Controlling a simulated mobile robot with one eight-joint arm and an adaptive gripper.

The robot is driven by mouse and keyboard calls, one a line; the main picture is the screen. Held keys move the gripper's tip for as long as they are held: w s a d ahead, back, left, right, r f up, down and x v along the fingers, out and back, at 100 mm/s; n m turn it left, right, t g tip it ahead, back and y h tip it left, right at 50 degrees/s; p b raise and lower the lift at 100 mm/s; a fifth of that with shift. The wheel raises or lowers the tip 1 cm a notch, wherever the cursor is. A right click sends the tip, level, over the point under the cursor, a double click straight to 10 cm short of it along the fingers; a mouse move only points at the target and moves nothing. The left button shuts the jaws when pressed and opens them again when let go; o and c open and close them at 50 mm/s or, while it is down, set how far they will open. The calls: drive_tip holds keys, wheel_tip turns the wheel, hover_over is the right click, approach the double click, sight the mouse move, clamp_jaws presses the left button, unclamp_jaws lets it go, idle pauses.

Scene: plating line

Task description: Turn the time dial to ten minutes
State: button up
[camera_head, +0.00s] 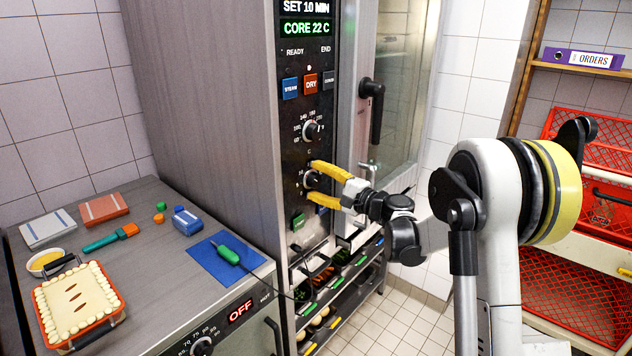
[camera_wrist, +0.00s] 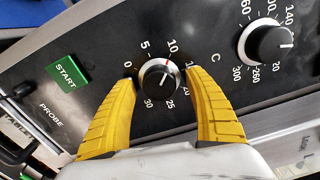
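The time dial (camera_wrist: 158,77) is a black knob with a silver rim on the oven's control panel (camera_wrist: 110,45). Numbers from 0 to 30 ring it, and a small red mark shows beside the 10. A pale line crosses the knob face; I cannot tell which end points. In the head view the dial (camera_head: 311,180) sits below the temperature dial (camera_head: 312,131). My gripper (camera_wrist: 160,79) has its yellow fingers open, one on each side of the time dial, with narrow gaps showing. The display (camera_head: 306,17) reads "SET 10 MIN" and "CORE 22 C".
The temperature dial also shows at the right in the wrist view (camera_wrist: 268,43). A green START button (camera_wrist: 67,72) lies left of the time dial. The oven door handle (camera_head: 373,110) juts out right of the panel. A counter (camera_head: 150,250) with a pie (camera_head: 78,303) stands left.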

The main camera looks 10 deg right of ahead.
drive_tip(key=v, duration=1.2)
drive_tip(key=s+a+n+g+h, duration=0.4)
drive_tip(key=s+a+n+g, duration=0.2)
drive_tip(key=s+a, duration=0.65)
drive_tip(key=s+d+f+n+h, duration=0.2)
drive_tip(key=s+n+h, duration=0.1)
drive_tip(key=s, duration=0.7)
drive_tip(key=s+d+f+n+g+h, duration=0.1)
drive_tip(key=s+d+f+n+h, duration=0.2)
drive_tip(key=s, duration=0.7)
drive_tip(key=shift+d+n+h, duration=0.15)
drive_tip(key=shift+n+h, duration=0.15)
drive_tip(key=shift+n, duration=0.2)
